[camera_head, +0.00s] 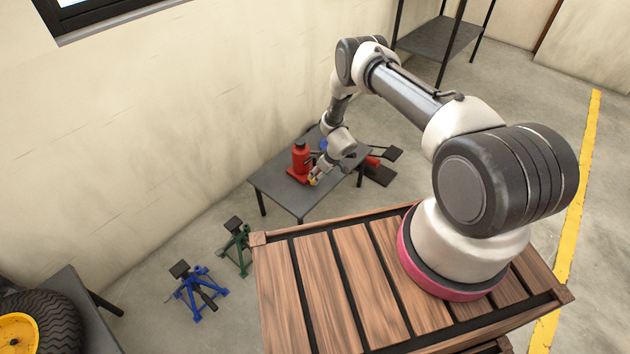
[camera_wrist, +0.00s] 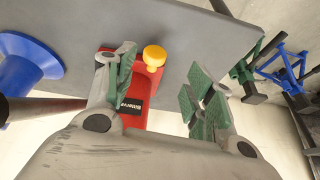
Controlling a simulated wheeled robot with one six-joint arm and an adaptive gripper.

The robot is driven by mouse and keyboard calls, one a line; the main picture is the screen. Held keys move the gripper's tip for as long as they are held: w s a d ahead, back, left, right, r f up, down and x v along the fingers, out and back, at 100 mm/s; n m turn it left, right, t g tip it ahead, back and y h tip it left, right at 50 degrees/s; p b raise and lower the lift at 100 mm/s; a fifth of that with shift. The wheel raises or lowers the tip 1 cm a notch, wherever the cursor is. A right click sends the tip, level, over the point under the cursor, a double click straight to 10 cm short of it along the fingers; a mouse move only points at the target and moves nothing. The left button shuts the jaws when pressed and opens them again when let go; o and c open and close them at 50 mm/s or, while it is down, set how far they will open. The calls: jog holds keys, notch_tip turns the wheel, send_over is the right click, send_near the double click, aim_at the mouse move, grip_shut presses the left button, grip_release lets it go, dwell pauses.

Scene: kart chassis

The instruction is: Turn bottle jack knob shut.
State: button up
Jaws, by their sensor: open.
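The red bottle jack (camera_head: 301,160) stands upright on a small grey table (camera_head: 278,196). In the wrist view the red jack body (camera_wrist: 135,116) is partly hidden behind a finger of my gripper. Its yellow knob (camera_wrist: 154,56) shows clearly in the wrist view, beyond the fingertips and between them, nearer the left finger. My gripper (camera_wrist: 163,85) is open, with green pads on its fingers. The fingers are apart and nothing is held. In the head view my gripper (camera_head: 316,178) is low beside the jack, on its right side.
A blue round-based object (camera_wrist: 28,66) is on the table to the left in the wrist view. A blue jack stand (camera_head: 196,290) and a green jack stand (camera_head: 237,245) stand on the floor. The wall is close behind the table. A tyre (camera_head: 50,310) lies at lower left.

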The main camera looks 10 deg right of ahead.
jog(key=shift+n, duration=0.4)
jog(key=x, duration=0.5)
jog(key=w+x, duration=0.1)
jog(key=x, duration=0.1)
jog(key=shift+d+f, duration=0.1)
jog(key=shift+f, duration=0.15)
